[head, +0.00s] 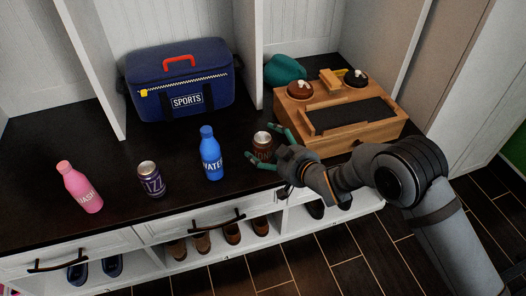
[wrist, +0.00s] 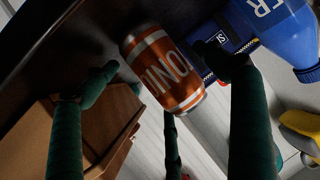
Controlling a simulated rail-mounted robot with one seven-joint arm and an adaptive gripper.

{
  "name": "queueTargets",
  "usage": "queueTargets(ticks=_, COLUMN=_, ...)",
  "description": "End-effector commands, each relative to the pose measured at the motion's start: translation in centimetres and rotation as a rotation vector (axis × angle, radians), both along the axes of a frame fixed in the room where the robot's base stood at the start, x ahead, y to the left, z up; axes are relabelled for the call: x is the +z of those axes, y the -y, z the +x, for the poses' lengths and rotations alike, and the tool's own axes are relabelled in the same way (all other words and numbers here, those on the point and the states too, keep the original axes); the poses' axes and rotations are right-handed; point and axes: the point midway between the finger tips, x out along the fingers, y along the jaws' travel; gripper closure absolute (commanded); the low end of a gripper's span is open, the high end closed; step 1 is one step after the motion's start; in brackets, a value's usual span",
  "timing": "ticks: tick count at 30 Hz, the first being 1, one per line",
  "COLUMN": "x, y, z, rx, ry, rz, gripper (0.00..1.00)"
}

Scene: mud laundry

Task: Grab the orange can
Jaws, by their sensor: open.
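The orange can (head: 262,146) stands on the dark bench top, in front of the wooden box; it looks brownish in the head view. In the wrist view the can (wrist: 163,68) is orange with white bands and lettering, and looks tilted because of the camera angle. My gripper (head: 267,148) is open at the can, with one green finger behind it and another in front. In the wrist view the fingers of my gripper (wrist: 165,77) are spread to both sides of the can, with a gap on the left. Contact cannot be told.
A blue water bottle (head: 211,154) stands left of the can. A purple can (head: 151,179) and a pink bottle (head: 80,187) stand farther left. The wooden box (head: 369,131) is behind and right. A blue sports bag (head: 181,82) sits at the back. The bench's front edge is close.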

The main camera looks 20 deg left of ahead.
Motion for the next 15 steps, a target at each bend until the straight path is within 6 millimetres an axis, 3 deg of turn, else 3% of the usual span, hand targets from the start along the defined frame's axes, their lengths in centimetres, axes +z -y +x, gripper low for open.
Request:
queueTargets(ticks=8, x=-0.23, y=-0.36, z=0.32, rx=0.0, ry=-0.001, rz=-0.001, gripper=0.15)
queueTargets(ticks=15, x=-0.23, y=-0.36, z=0.3, rx=0.0, ry=-0.001, rz=-0.001, gripper=0.27)
